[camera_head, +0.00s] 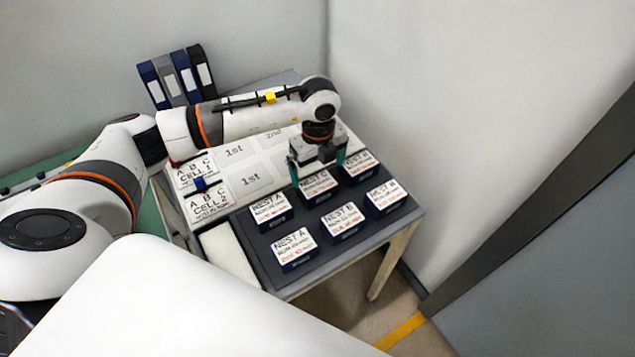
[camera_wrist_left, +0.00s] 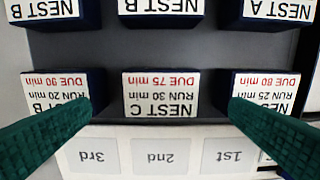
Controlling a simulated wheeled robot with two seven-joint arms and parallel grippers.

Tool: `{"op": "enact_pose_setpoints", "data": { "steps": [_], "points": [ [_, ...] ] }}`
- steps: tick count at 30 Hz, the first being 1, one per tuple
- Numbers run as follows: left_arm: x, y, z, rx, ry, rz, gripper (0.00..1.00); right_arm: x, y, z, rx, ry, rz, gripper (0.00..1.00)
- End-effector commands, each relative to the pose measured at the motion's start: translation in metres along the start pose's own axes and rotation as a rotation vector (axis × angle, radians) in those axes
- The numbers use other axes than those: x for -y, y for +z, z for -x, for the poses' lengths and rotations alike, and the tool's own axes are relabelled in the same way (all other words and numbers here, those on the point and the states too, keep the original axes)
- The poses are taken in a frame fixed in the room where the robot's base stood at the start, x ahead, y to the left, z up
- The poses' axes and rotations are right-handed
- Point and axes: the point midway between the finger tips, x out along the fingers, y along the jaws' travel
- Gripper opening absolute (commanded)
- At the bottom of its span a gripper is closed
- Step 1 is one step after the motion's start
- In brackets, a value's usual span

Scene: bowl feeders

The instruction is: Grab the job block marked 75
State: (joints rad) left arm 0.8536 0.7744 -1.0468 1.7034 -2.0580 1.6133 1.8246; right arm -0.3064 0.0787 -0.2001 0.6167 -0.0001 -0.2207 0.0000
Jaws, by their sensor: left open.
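The job block marked DUE 75 min (camera_wrist_left: 160,95), labelled NEST C, is the middle block of its row in the left wrist view, its text upside down. In the head view this NEST C block (camera_head: 322,188) is partly hidden below my left gripper (camera_head: 318,174). The gripper points down, open and empty. In the left wrist view its green fingers (camera_wrist_left: 165,108) reach in from both sides, with the block between them in the picture. I cannot tell how far above it they are. My right gripper is not in view.
Blocks marked DUE 90 min (camera_wrist_left: 55,92) and DUE 80 min (camera_wrist_left: 262,92) flank it closely. Another row of blocks (camera_head: 342,222) stands nearer on the dark tray (camera_head: 262,262). A white board (camera_head: 228,180) with 1st, 2nd and 3rd spaces lies behind. Binders (camera_head: 178,78) stand at the wall.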

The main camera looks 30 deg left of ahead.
Motion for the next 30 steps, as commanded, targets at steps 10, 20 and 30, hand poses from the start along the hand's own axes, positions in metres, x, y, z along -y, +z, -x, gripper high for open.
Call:
{"op": "enact_pose_setpoints", "data": {
  "steps": [10, 20, 30],
  "points": [
    [0.001, 0.000, -0.034, 0.000, -0.002, 0.000, 1.00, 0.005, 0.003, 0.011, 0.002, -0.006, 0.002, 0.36],
    [0.001, -0.002, -0.078, 0.000, 0.000, -0.001, 1.00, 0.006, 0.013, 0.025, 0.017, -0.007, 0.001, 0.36],
    [0.001, -0.002, -0.081, -0.001, 0.001, -0.001, 0.87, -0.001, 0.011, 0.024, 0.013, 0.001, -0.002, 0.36]
  ]
}}
